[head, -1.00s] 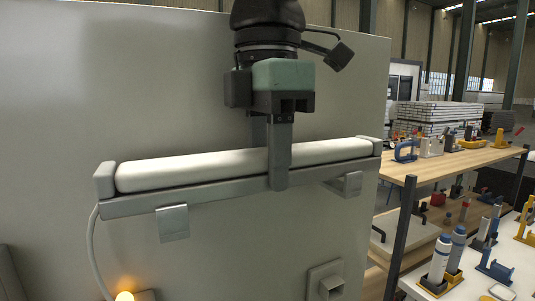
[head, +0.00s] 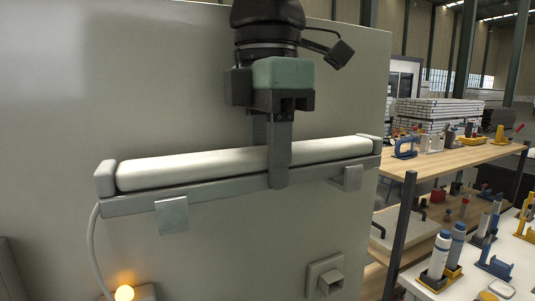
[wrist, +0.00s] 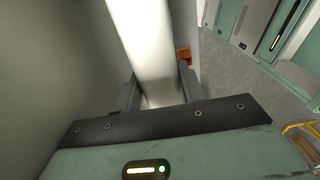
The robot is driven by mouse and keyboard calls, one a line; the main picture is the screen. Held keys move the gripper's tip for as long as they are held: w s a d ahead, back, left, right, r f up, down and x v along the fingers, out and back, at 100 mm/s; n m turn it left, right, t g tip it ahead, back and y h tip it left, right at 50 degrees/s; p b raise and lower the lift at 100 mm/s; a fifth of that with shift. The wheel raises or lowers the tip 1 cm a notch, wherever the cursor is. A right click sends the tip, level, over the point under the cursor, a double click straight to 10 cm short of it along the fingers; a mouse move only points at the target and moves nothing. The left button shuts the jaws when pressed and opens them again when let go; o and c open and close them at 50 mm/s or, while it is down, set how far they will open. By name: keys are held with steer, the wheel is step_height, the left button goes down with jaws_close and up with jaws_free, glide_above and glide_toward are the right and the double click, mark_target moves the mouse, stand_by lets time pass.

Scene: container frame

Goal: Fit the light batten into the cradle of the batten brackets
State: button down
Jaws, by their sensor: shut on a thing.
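The light batten (head: 225,190), a grey rail with end caps and a white tube, lies across the wall in the head view, its right end higher in the picture. My gripper (head: 279,178) is shut on it right of its middle, from above. In the wrist view, the tube (wrist: 145,45) runs between the fingers. The left batten bracket (head: 172,216) and the right batten bracket (head: 348,178) are on the wall. Their front plates overlap the rail's lower edge in the head view. The cradle insides are hidden; I cannot tell whether the rail rests in them.
A grey cable (head: 93,250) hangs from the batten's left end towards a lit orange lamp (head: 124,293). A square wall fitting (head: 325,277) sits below the right bracket. A wooden shelf (head: 440,158) with tools stands at the right.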

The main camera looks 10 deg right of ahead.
steer(key=shift+f+b, duration=0.45)
steer(key=shift+f, duration=0.3)
stand_by(0.7)
steer(key=c, duration=0.8)
jaws_free()
steer(key=shift+o, duration=0.2)
step_height(320, 180, up, 17)
steer(key=p, duration=0.1)
steer(key=shift+r+p, duration=0.2)
steer(key=shift+p, duration=0.2)
steer(key=shift+r, duration=0.1)
step_height(320, 180, up, 6)
steer(key=p, duration=0.7)
